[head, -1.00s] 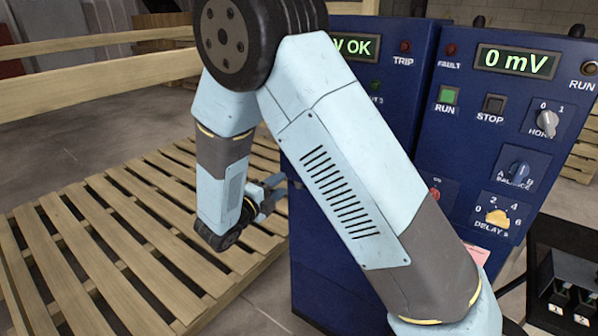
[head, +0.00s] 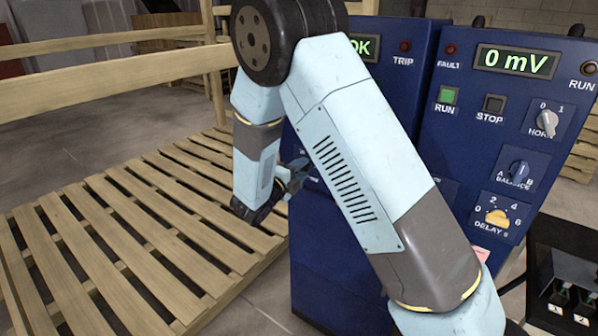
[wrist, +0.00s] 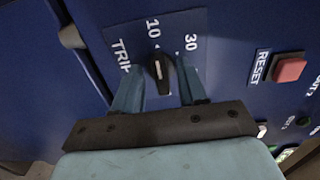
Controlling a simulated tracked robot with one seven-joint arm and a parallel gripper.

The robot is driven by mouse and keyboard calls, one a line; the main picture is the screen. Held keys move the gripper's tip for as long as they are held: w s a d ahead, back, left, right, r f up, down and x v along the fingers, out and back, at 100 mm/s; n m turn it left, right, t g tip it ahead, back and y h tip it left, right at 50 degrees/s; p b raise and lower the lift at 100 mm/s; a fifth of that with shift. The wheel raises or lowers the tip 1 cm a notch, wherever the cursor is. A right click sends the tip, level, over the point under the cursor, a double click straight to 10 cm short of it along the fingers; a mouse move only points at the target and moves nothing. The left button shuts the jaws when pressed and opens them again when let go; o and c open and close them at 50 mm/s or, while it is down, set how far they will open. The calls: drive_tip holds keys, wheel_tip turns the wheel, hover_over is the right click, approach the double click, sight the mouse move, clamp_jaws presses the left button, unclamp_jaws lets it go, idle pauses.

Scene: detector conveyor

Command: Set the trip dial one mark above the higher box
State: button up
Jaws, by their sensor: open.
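The trip dial (wrist: 161,70) is a dark knob with a pale pointer line on the blue panel. Its plate shows "10", "30" and part of "TRIP". The pointer line lies toward the "10" side, but the exact mark is hard to tell. My gripper (wrist: 157,78) is open, with one finger on each side of the dial; contact cannot be told. In the head view my gripper (head: 292,178) is at the cabinet's left side, and my arm hides the dial. Two small dark boxes labelled 1 (head: 558,296) and 2 (head: 584,305) sit at lower right.
A red reset button (wrist: 290,68) is right of the dial. The right panel has a "0 mV" display (head: 515,61), a lit green run button (head: 447,94), a stop button (head: 494,103) and an orange delay knob (head: 497,217). A wooden pallet (head: 130,230) lies left.

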drive_tip(key=shift+a, duration=0.1)
drive_tip(key=c, duration=0.7)
drive_tip(key=shift+o, duration=0.2)
